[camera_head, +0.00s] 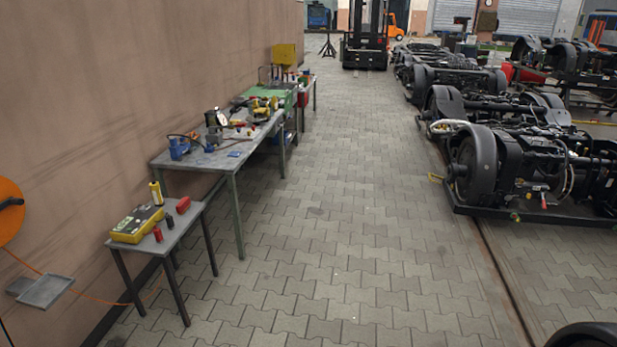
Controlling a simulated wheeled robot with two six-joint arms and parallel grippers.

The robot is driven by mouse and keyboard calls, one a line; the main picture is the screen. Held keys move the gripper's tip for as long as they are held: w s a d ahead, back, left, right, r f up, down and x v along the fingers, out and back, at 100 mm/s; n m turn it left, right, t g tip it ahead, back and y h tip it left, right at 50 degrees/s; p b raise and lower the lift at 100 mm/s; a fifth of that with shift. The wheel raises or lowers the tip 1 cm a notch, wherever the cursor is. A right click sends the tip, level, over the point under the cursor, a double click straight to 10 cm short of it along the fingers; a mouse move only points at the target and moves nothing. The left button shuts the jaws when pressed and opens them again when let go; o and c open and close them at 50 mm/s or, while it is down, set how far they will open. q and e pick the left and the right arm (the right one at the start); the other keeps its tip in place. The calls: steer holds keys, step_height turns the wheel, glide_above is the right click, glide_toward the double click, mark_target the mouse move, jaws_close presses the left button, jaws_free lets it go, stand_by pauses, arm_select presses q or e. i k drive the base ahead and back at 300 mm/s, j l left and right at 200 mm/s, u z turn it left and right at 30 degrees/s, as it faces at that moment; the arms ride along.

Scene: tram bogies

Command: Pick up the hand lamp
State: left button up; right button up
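A small grey side table (186,226) stands by the left wall. On it stands a slim upright yellow and black object (156,193), which may be the hand lamp; it is too small to be sure. It stands just behind a yellow-green case (137,223) lying flat. Neither of my grippers shows in the head view.
Red items (183,205) share the small table. A longer workbench (228,168) with tools stands behind it. An orange reel (10,211) and grey trays (47,290) are at the left. Bogies (540,165) line the right. The paved aisle (335,225) is clear up to a forklift (365,40).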

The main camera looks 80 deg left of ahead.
mark_target(156, 190)
steer(key=u, duration=3.85)
steer(key=i+l+z, duration=0.2)
steer(key=i, duration=0.75)
steer(key=i+z, duration=0.15)
steer(key=i, duration=0.85)
steer(key=i+j+z, duration=0.2)
steer(key=i, duration=0.75)
